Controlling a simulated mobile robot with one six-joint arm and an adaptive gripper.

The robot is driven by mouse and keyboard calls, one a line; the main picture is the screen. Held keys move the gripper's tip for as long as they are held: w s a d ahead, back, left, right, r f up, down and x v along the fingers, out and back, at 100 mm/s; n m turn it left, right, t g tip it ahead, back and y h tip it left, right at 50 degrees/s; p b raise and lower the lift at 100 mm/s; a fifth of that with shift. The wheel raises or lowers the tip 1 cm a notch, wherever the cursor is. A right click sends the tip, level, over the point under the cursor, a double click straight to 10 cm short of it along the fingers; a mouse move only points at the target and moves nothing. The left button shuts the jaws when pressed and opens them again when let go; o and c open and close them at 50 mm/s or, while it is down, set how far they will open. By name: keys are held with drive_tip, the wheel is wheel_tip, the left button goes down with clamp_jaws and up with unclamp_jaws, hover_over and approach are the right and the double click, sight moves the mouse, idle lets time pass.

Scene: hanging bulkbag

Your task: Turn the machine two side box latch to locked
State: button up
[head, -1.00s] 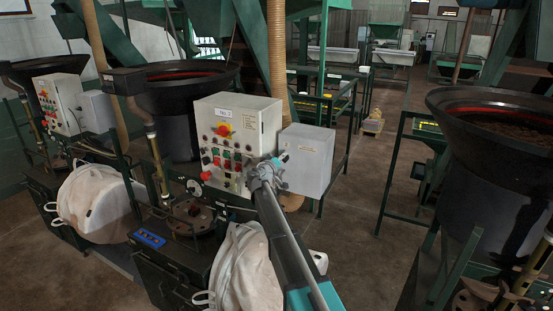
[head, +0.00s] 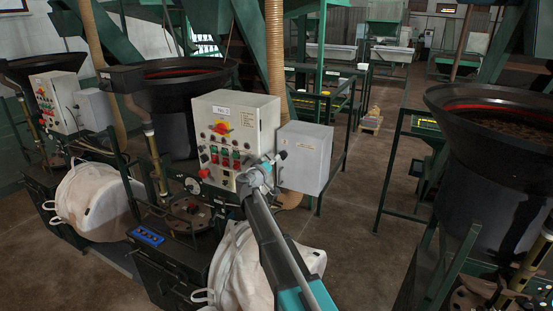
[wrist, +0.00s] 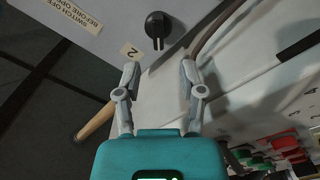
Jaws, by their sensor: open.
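The grey side box (head: 309,150) is fixed to the right of the control panel marked No.2 (head: 240,112). In the wrist view the box face (wrist: 108,22) fills the upper left. Its latch, a round black knob (wrist: 157,24) with a short lever pointing down the picture toward me, is near the top middle. My gripper (wrist: 160,70) is open and empty, its fingers spread just short of the latch and not touching it. In the head view my gripper (head: 262,169) is in front of the gap between panel and side box, hiding part of both.
Panel buttons (wrist: 287,145) lie close to the right of my gripper in the wrist view. A white bulk bag (head: 235,268) hangs below the panel. A black hopper (head: 185,88) stands behind it. Open floor (head: 350,235) lies to the right.

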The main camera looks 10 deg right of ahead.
sight(281, 158)
drive_tip(key=v, duration=0.6)
drive_tip(key=shift+s, duration=0.1)
drive_tip(key=s, duration=0.1)
drive_tip(key=s+a+b, duration=0.1)
drive_tip(key=shift+s+f, duration=0.3)
drive_tip(key=shift+f, duration=0.1)
drive_tip(key=shift+w+d, duration=0.1)
drive_tip(key=shift+w, duration=0.05)
drive_tip(key=x, duration=1.3)
drive_tip(key=shift+w+d, duration=0.15)
drive_tip(key=shift+d, duration=0.05)
clamp_jaws()
idle(0.3)
